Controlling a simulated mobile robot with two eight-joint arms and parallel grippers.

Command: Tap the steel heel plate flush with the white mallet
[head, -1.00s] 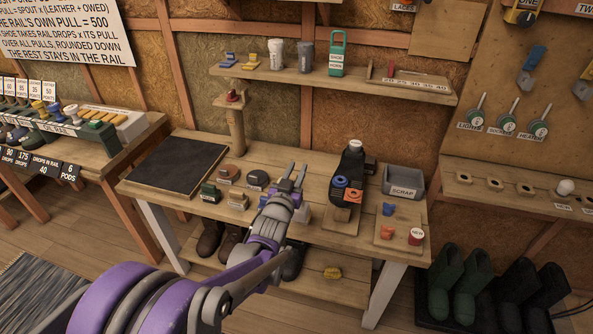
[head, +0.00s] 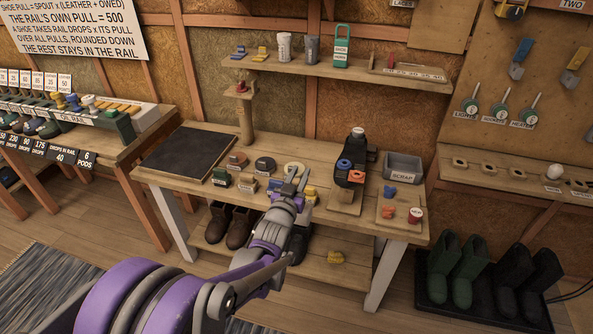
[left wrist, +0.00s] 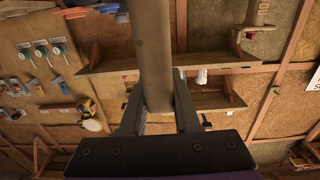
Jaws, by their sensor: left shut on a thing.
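My left gripper (head: 297,178) is above the front middle of the workbench, its two fingers pointing up and away. In the left wrist view it is shut on a tan rod (left wrist: 153,50) that looks like a wooden handle. The rod runs out of the top of that view, so I cannot see a mallet head there. A dark boot-like form (head: 352,165) stands on a wooden block right of the gripper. A small pale piece (head: 358,132) tops it; I cannot tell whether this is the steel heel plate. My right gripper is not in view.
A black mat (head: 186,155) covers the bench's left end. Small labelled items and a cream disc (head: 294,169) lie near the gripper. A grey scrap bin (head: 403,167) and a small board (head: 400,212) are at the right. A shelf (head: 330,75) overhangs the back.

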